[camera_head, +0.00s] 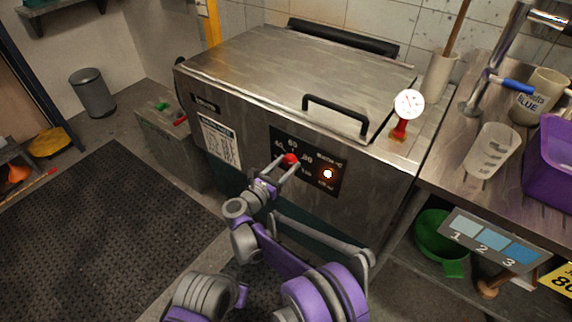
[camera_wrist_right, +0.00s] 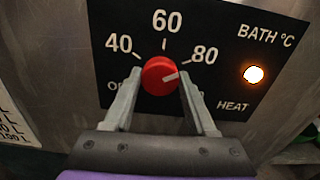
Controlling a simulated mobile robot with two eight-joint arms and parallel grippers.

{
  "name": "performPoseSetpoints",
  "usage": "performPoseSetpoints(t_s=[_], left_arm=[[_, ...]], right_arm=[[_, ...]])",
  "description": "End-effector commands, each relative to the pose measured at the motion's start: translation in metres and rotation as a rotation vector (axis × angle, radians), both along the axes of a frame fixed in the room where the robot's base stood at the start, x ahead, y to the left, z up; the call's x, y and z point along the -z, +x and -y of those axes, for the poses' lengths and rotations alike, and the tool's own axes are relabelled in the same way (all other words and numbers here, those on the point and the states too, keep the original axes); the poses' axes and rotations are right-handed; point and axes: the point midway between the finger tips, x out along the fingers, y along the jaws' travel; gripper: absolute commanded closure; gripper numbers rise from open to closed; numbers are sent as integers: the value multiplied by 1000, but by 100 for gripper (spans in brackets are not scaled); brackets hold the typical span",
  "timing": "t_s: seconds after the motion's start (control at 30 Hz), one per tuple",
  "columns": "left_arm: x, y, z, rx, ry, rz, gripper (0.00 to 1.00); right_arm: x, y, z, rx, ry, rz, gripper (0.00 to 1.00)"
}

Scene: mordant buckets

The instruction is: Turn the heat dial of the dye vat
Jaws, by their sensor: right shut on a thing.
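The dye vat (camera_head: 240,115) is a large steel box with a closed lid and a black handle. Its red heat dial (camera_head: 290,159) sits on a black panel marked 40, 60 and 80. In the right wrist view the dial (camera_wrist_right: 160,76) shows its pale pointer line aimed right, near the 80 mark. My right gripper (camera_head: 281,165) is at the panel, with its fingers on either side of the dial, shut on it. The wrist view shows both fingertips (camera_wrist_right: 160,82) at the dial's left and right sides. My left gripper is not in view.
An orange lamp (camera_wrist_right: 253,74) glows beside the dial. A white gauge (camera_head: 409,103) stands on the vat's right edge. A counter on the right holds a beaker (camera_head: 492,150), a mug and a purple tub (camera_head: 555,160). Dark matting (camera_head: 90,230) covers the clear floor on the left.

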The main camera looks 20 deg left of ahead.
Motion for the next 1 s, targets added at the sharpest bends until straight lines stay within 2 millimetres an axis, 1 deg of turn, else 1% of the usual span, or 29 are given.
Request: performPoseSetpoints(t_s=[0.2, 0.6, 0.63, 0.77, 0.8, 1.0], left_arm=[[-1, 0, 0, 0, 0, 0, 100], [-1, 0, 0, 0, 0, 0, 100], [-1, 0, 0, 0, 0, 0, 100], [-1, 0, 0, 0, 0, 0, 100], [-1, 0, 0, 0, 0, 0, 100], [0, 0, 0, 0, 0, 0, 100]], right_arm=[[-1, 1, 0, 0, 33, 15, 99], [-1, 1, 0, 0, 38, 17, 99], [-1, 1, 0, 0, 38, 17, 40], [-1, 1, 0, 0, 38, 16, 16], [-1, 1, 0, 0, 38, 16, 13], [0, 0, 0, 0, 39, 15, 13]])
